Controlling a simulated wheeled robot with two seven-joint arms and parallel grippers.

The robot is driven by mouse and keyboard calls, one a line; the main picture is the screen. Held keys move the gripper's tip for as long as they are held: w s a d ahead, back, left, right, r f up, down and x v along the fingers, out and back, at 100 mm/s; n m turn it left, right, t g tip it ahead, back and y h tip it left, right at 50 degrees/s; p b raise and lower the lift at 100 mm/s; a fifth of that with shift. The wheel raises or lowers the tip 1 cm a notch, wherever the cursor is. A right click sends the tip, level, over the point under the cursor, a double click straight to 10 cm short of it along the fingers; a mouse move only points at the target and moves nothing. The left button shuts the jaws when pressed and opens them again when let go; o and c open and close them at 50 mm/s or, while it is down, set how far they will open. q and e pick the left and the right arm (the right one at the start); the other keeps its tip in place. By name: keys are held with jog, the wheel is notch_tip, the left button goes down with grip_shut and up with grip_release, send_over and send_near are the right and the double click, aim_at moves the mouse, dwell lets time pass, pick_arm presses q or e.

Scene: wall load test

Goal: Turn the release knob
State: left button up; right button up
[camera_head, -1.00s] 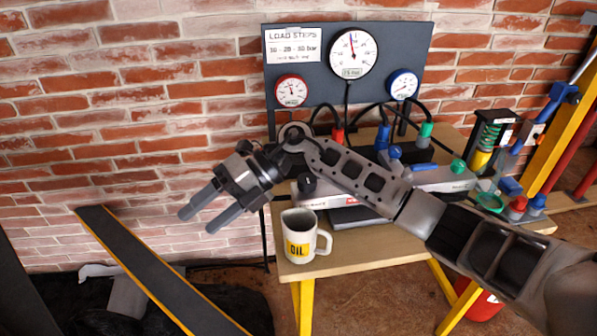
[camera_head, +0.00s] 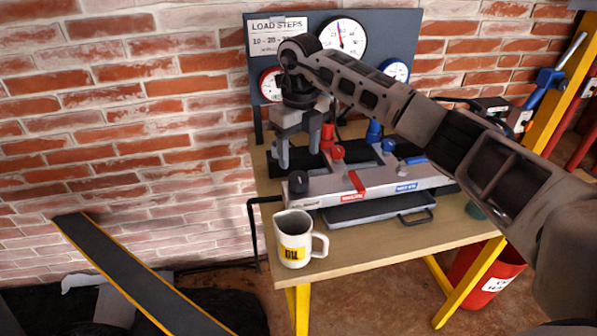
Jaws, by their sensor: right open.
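A grey manifold block (camera_head: 330,191) lies on the wooden bench. A black knob (camera_head: 298,182) stands at its left end; a red knob (camera_head: 337,152) and a blue knob (camera_head: 389,145) stand further back and right. I cannot read which is marked release. My right gripper (camera_head: 299,147) points down, open and empty, with its fingers apart, above and slightly behind the black knob as seen here, not visibly touching it. A red lever (camera_head: 357,182) sits on the block's front. My left gripper is not in view.
A white oil mug (camera_head: 294,240) stands at the bench's (camera_head: 440,232) front left corner. A gauge board (camera_head: 262,62) rises behind, partly hidden by my right arm. A red bucket (camera_head: 485,277) is below right. A dark yellow-edged plank (camera_head: 130,272) is at lower left.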

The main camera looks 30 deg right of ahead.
aim_at(298, 176)
notch_tip(298, 176, down, 7)
jog(key=shift+a+r, duration=0.1)
dwell(0.3)
jog(key=c, duration=1)
